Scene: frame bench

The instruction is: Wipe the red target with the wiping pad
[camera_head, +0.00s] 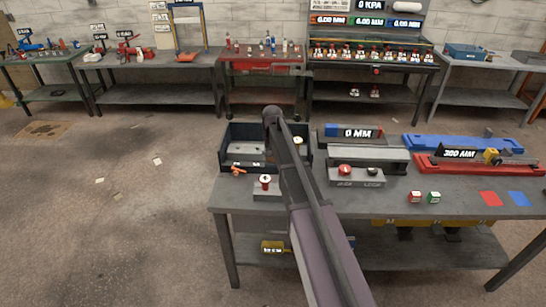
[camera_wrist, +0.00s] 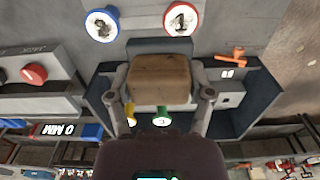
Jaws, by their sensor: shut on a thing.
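My gripper (camera_wrist: 160,76) is shut on a tan-brown block, the wiping pad (camera_wrist: 160,80), with one finger at each side of it. The pad is over the dark open-topped tray (camera_wrist: 255,95); I cannot tell whether it touches the tray floor. In the head view my arm hides the gripper and the pad, over the same tray (camera_head: 226,157) at the bench's left end. The red target (camera_head: 490,198) is a flat red square near the right front of the bench top, well away from the gripper. A blue square (camera_head: 518,198) lies just right of it.
Red and green cubes (camera_head: 424,197) lie left of the red target. A grey box with a red button (camera_head: 345,170), a red rail (camera_head: 470,168) and a blue rail (camera_head: 450,142) stand behind. Round-topped pieces with blue (camera_wrist: 101,24) and red (camera_wrist: 181,18) rims stand near the tray.

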